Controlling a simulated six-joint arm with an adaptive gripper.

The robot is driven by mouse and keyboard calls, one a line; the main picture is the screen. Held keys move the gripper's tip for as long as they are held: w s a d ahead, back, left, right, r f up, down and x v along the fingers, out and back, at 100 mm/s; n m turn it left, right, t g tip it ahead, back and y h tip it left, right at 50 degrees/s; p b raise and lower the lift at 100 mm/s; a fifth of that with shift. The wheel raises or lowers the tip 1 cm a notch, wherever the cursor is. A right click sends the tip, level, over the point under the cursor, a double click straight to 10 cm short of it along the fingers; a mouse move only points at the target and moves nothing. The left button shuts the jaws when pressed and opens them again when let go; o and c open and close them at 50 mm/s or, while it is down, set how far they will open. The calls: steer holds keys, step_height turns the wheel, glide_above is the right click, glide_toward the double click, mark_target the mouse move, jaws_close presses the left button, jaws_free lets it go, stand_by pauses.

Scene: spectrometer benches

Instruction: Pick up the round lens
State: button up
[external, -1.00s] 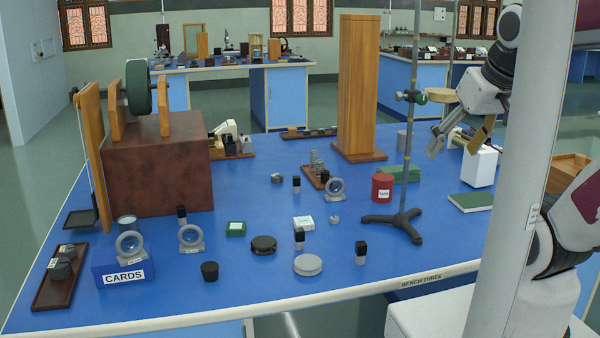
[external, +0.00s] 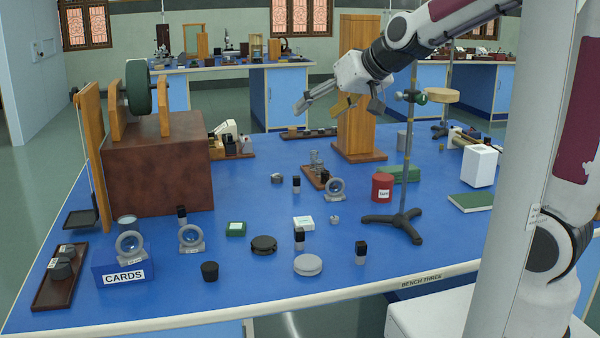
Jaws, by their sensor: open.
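Several round lenses in grey ring mounts stand on the blue bench. A third (external: 335,188) is near the middle, beside a small wooden tray. A light round disc (external: 126,221) sits behind the first lens. I cannot tell which one the task means. My gripper (external: 338,107) is open and empty, high above the back of the bench in front of the wooden tower, well apart from every lens.
A retort stand (external: 405,170) rises right of the middle lens. The tall wooden tower (external: 357,135) stands at the back, and a brown block with a wheel (external: 155,170) at the left. Small pots, a red tin (external: 382,187) and dark-capped bottles dot the bench. Its front right is clear.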

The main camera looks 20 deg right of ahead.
steer(key=w+a+f+t+y, duration=0.15)
steer(key=w+a, duration=0.35)
steer(key=a, duration=0.8)
steer(key=t, duration=0.4)
glide_above(130, 242)
steer(key=w+d, duration=0.3)
steer(key=d, duration=0.4)
step_height(130, 242, down, 15)
steer(key=s+a+f+n+t, duration=0.1)
steer(key=s+a+f+t, duration=0.1)
steer(key=s+f, duration=0.6)
steer(key=shift+s+a+f+n, duration=0.3)
steer(key=shift+s+a+n, duration=0.1)
steer(key=shift+s+a, duration=0.35)
steer(key=shift+w+a, duration=0.1)
steer(key=shift+x, duration=0.9)
steer(key=shift+w+a+y, duration=0.15)
steer(key=shift+w+y, duration=0.1)
steer(key=shift+w, duration=0.05)
steer(key=shift+w, duration=0.1)
steer(key=shift+a+x, duration=0.15)
steer(key=shift+x, duration=1.1)
steer(key=shift+a+x, duration=0.2)
steer(key=shift+x, duration=1.05)
